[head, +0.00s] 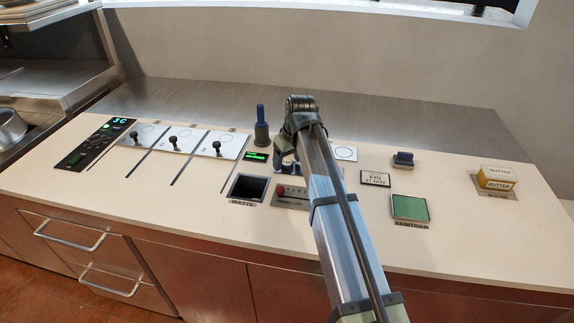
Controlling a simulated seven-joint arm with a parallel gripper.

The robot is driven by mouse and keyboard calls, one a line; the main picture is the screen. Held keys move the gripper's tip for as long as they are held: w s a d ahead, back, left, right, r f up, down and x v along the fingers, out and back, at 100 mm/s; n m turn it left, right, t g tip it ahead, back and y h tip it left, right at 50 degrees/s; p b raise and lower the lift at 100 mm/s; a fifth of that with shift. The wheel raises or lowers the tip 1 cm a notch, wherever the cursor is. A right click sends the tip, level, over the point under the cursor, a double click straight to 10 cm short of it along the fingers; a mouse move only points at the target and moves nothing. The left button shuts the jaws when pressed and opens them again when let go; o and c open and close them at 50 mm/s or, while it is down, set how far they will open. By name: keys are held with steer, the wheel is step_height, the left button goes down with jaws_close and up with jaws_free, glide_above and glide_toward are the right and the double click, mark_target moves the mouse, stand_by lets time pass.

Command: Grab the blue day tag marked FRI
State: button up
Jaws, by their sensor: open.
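My gripper (286,160) hangs over the middle of the counter, behind the red-button panel and right of the green display. Its jaws are open, and I see nothing held in them. I cannot make out a blue tag marked FRI. My arm and gripper hide part of the counter around small pale items. A white card with a dark border (375,179) lies right of my arm; its small print seems to read FRI, but it is not blue. A dark blue block (403,159) stands farther right, with no readable marking.
A blue-handled tool (262,126) stands upright left of my gripper. The square WASTE opening (248,187) and red-button panel (289,194) lie in front. A green SANITISER pad (410,208) and butter blocks (497,180) are right. Lever plates (175,142) are left.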

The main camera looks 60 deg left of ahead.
steer(key=shift+a+f, duration=0.1)
steer(key=shift+f, duration=0.15)
steer(key=c, duration=1.1)
steer(key=shift+c, duration=0.2)
steer(key=shift+r, duration=0.15)
